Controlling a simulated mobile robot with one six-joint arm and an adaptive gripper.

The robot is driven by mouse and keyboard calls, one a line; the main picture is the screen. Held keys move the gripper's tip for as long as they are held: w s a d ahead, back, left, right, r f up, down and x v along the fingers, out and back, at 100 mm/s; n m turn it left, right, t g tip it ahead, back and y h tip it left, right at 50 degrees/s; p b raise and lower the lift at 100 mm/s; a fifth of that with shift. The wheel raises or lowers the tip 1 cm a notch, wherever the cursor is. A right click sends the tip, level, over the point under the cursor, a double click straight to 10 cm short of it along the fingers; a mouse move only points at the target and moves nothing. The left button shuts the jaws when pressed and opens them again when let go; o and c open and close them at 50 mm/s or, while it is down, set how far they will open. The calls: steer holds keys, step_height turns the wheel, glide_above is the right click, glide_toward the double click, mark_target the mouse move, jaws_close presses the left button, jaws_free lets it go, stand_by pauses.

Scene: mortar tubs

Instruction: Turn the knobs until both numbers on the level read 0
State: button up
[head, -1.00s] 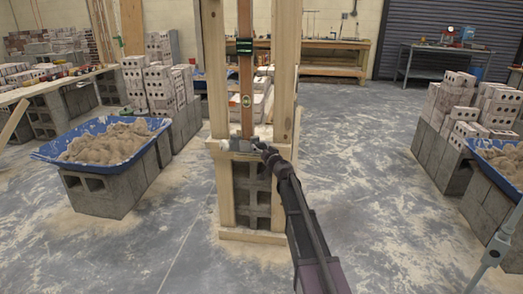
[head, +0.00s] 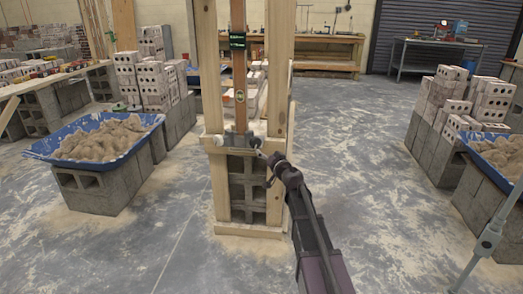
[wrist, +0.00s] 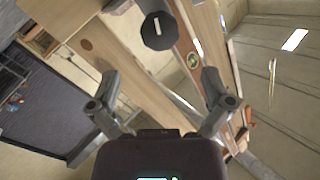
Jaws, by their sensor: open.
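The level is an upright wooden bar between two timber posts, with a green-edged dark display (head: 237,40) and a small bubble vial (head: 240,96). The display's numbers are too small to read. In the head view my gripper (head: 268,165) is just below and right of the right knob.
A timber post (head: 278,75) stands close beside the level. Concrete blocks (head: 248,188) fill the frame below the knobs. A blue mortar tub (head: 62,153) stands left, another (head: 478,155) right.

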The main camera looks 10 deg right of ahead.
steer(key=shift+v, duration=1.25)
steer(key=s+a+f+n+g+y, duration=0.1)
steer(key=s+a+f+n+g, duration=0.1)
steer(key=s+a+f+g, duration=0.5)
steer(key=s+a+f+n+g+y, duration=0.1)
steer(key=s+a+f+n+g, duration=0.3)
steer(key=s, duration=0.5)
steer(key=s+d+f+m+g+h, duration=0.2)
steer(key=s+d+f+g+h, duration=0.15)
steer(key=s, duration=0.55)
steer(key=s+d+f+m+g+h, duration=0.2)
steer(key=s+d+f+g+h, duration=0.15)
steer(key=s, duration=0.55)
step_height(320, 180, up, 35)
steer(key=p, duration=3.5)
steer(key=shift+w+d+t+p, duration=0.2)
steer(key=shift+d+t+p, duration=0.15)
steer(key=shift+t+p, duration=0.05)
